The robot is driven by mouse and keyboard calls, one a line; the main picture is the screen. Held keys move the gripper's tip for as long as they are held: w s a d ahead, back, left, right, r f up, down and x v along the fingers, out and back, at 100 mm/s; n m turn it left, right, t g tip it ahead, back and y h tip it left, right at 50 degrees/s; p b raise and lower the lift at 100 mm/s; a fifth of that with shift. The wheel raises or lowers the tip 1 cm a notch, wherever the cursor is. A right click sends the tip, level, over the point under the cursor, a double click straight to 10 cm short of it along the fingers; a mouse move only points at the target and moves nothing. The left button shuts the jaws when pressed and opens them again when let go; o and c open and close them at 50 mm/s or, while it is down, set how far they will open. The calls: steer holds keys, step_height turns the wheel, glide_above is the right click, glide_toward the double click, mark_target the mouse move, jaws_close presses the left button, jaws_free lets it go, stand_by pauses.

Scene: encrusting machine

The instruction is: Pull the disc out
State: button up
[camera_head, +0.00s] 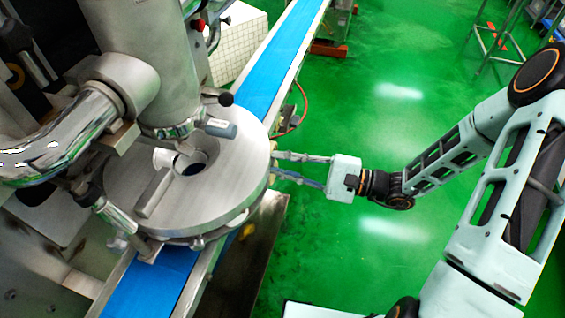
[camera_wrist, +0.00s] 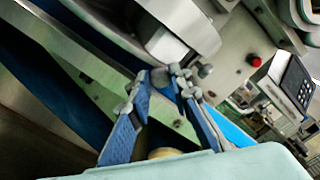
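The disc (camera_head: 233,187) is a wide, round, grey metal plate with a central hole, lying flat on the machine above the blue conveyor. A raised bar and a dark-knobbed handle sit on its top. My gripper (camera_head: 274,164) is at the disc's right edge, its two blue fingers apart. In the wrist view my gripper (camera_wrist: 160,76) shows a gap between its grey fingertips, with a small grey rounded piece in or behind the gap.
The blue conveyor (camera_head: 272,75) runs diagonally beneath the disc. The machine's metal column (camera_head: 150,50) and a chrome pipe (camera_head: 60,145) stand over the disc's left and back. The green floor (camera_head: 400,130) to the right is open. A metal frame (camera_head: 495,40) stands at the far right.

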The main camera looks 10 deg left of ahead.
jaws_close()
steer(key=shift+d, duration=0.15)
steer(key=s+d, duration=0.1)
steer(key=d, duration=2.1)
steer(key=shift+s+d, duration=0.4)
steer(key=o, duration=0.7)
jaws_free()
